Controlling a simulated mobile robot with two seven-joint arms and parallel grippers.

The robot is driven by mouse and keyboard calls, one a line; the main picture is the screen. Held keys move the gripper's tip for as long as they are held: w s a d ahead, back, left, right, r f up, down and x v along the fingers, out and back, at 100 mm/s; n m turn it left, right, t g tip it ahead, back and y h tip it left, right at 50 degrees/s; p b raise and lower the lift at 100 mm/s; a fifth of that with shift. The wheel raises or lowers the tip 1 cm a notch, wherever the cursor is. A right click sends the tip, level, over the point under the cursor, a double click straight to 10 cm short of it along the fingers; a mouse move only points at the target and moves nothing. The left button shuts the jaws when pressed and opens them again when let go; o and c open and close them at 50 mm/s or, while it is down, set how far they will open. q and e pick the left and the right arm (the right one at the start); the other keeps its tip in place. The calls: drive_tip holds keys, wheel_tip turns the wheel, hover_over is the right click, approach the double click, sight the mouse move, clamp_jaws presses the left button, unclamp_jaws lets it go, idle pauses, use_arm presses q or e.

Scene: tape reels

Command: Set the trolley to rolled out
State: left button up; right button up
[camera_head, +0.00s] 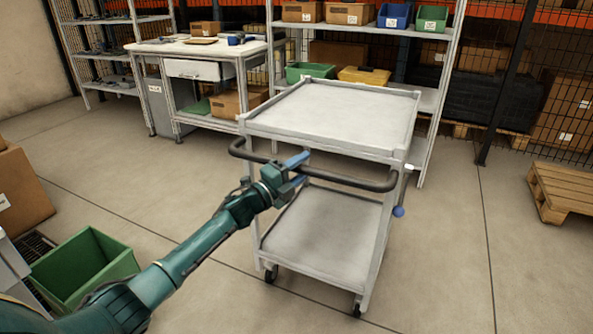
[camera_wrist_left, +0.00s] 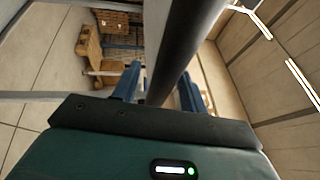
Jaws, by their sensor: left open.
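The grey two-shelf trolley (camera_head: 335,115) stands on castors in the middle of the head view, its front end towards me. Its dark push handle (camera_head: 350,182) runs across the near side below the top shelf. Both shelves are empty. My left gripper (camera_head: 300,173) is open at the left part of the handle, with one blue finger above the bar and one below. In the left wrist view the dark handle bar (camera_wrist_left: 184,40) runs between the open blue fingers of the left gripper (camera_wrist_left: 160,92). Whether the fingers touch the bar cannot be told. My right gripper is not in view.
A green bin (camera_head: 85,268) stands at lower left beside a cardboard box (camera_head: 20,190). A workbench (camera_head: 200,48) and a shelf rack (camera_head: 445,60) stand behind the trolley. A pallet (camera_head: 560,190) lies at right. The floor in front and right of the trolley is clear.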

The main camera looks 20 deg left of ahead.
use_arm(q)
drive_tip(key=p+v, duration=0.2)
drive_tip(key=v, duration=1.1)
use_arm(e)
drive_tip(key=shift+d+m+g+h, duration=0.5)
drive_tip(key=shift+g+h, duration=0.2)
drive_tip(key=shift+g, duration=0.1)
use_arm(q)
drive_tip(key=shift+f, duration=0.1)
